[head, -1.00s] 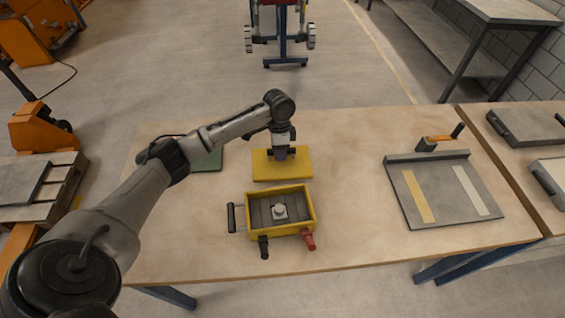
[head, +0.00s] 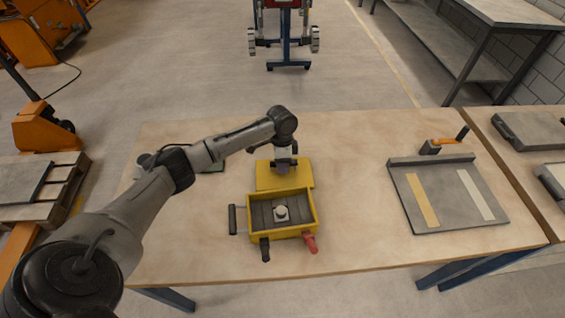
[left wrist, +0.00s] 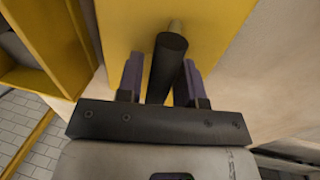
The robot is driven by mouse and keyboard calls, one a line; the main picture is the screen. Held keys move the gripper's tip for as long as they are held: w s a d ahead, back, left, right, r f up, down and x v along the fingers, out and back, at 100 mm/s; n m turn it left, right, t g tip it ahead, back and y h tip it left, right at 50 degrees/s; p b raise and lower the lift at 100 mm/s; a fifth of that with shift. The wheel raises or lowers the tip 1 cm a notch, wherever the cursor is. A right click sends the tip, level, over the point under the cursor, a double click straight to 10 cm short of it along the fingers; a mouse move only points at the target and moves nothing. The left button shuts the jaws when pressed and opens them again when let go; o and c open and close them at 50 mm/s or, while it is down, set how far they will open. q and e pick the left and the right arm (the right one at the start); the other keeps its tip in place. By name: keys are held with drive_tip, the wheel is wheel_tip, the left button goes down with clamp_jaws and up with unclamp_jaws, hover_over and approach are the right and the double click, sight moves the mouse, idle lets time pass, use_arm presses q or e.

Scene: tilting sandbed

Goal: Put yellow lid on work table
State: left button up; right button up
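The yellow lid (head: 266,181) is a flat plate just behind the open yellow box (head: 249,222) on the work table (head: 350,240). My left gripper (head: 284,166) is above the lid, pointing down. In the left wrist view, the fingers (left wrist: 163,82) stand on both sides of the lid's dark upright handle (left wrist: 169,60), shut on it. The yellow lid (left wrist: 120,25) fills much of that view. I cannot tell whether its underside touches the table. My right gripper is not in view.
The box has a grey block (head: 281,212) inside, with black and red handles outside. A grey tray with strips (head: 450,195) is at the right. The table between box and tray is clear.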

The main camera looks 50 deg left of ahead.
use_arm(q)
drive_tip(key=shift+o, duration=1.1)
drive_tip(key=shift+r, duration=0.1)
wheel_tip(320, 180, up, 12)
drive_tip(key=w+a+p, duration=0.1)
drive_tip(key=a+p, duration=0.1)
drive_tip(key=shift+w, duration=0.15)
